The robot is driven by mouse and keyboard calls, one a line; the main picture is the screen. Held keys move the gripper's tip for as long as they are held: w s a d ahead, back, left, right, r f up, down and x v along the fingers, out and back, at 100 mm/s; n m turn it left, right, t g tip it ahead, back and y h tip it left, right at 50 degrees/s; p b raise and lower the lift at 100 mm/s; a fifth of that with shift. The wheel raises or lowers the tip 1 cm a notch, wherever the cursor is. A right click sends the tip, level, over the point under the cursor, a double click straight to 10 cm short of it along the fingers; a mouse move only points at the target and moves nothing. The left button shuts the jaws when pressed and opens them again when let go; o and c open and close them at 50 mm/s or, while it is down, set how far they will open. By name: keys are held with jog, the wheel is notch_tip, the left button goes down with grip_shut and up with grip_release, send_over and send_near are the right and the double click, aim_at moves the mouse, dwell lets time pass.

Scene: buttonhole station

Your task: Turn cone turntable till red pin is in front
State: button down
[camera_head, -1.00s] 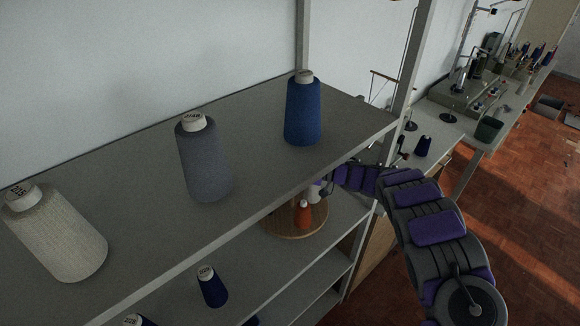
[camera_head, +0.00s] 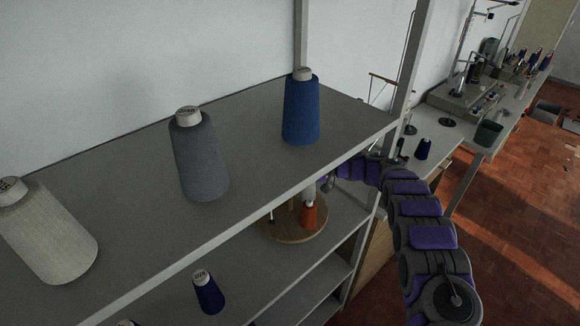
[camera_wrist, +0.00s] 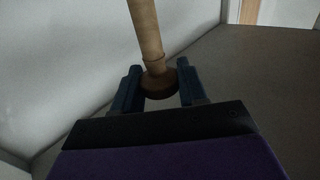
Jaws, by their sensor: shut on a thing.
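The round wooden turntable (camera_head: 284,232) sits on the shelf below the top one, partly hidden by the top shelf's edge. I cannot make out a red pin. In the wrist view my gripper (camera_wrist: 159,90) has its two blue fingers on either side of a wooden post (camera_wrist: 148,35) with a dark round base, and is shut on it. In the head view the gripper is mostly hidden by the shelf.
White (camera_head: 52,235), grey (camera_head: 200,160) and blue (camera_head: 301,110) thread cones stand on the top shelf (camera_head: 130,240). A dark blue cone (camera_head: 208,294) stands below. A metal shelf upright (camera_head: 407,70) rises beside my arm. A workbench with machines (camera_head: 470,100) stands at back right.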

jog(key=shift+w+d+r, duration=0.15)
jog(key=shift+r, duration=0.1)
jog(key=c, duration=1.1)
grip_release()
jog(key=o, duration=0.3)
jog(key=shift+w+f, duration=0.1)
jog(key=shift+w, duration=0.05)
jog(key=shift+o, duration=0.5)
jog(key=shift+s, duration=0.2)
notch_tip(320, 180, up, 4)
jog(key=shift+f, duration=0.25)
jog(key=s+d, duration=0.1)
jog(key=s, duration=0.6)
jog(key=s+d+r, duration=0.1)
jog(key=s+d, duration=0.1)
jog(key=s, duration=0.6)
jog(key=shift+s+d+r, duration=0.2)
jog(key=shift+s+d, duration=0.05)
jog(key=shift+d, duration=0.05)
